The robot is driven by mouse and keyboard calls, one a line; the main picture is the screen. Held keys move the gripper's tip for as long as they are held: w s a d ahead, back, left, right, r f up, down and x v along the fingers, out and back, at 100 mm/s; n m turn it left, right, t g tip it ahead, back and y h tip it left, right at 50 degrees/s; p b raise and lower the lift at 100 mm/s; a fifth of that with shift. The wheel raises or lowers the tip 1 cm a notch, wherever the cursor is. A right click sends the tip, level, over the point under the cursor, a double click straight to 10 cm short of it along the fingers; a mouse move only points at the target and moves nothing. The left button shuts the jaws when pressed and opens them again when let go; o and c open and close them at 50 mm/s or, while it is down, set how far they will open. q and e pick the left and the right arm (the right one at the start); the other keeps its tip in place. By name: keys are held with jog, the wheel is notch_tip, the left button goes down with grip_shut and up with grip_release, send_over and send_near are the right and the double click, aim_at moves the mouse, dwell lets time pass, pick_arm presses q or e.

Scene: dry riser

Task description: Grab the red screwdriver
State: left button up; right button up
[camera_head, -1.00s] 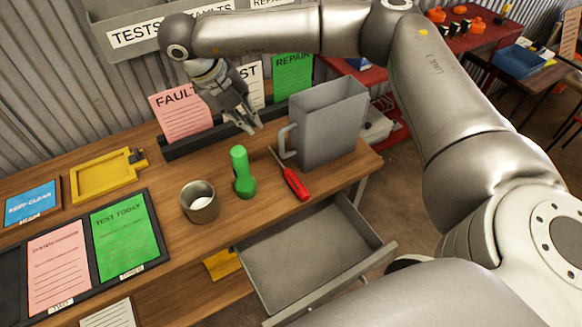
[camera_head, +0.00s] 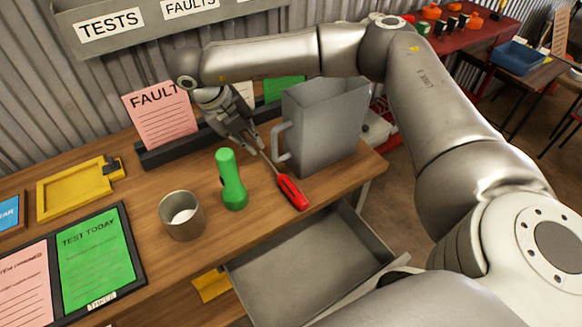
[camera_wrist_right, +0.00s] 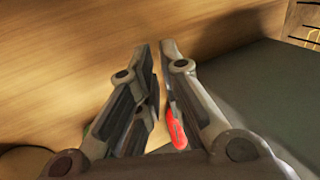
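The red screwdriver (camera_head: 291,192) lies on the wooden bench, its thin shaft pointing up and left toward my right gripper (camera_head: 250,143). The gripper is just above the shaft end, beside the grey jug. In the right wrist view, the two fingers (camera_wrist_right: 158,48) are close together with a narrow gap showing wood between the tips. Part of the red handle (camera_wrist_right: 177,130) shows beside the inner edge of the right-hand finger. The shaft cannot be made out there, and I see no grip on it. My left gripper is not in view.
A grey jug (camera_head: 325,125) stands right of the gripper. A green torch (camera_head: 232,182) and a metal cup (camera_head: 182,217) stand left of the screwdriver. An open, empty drawer (camera_head: 310,262) juts out below. A pink card (camera_head: 158,117) stands behind.

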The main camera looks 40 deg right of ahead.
aim_at(261, 153)
jog(key=x, duration=0.2)
jog(key=b+x, duration=0.1)
jog(key=x, duration=0.1)
jog(key=shift+s+f, duration=0.1)
jog(key=shift+s, duration=0.15)
grip_shut()
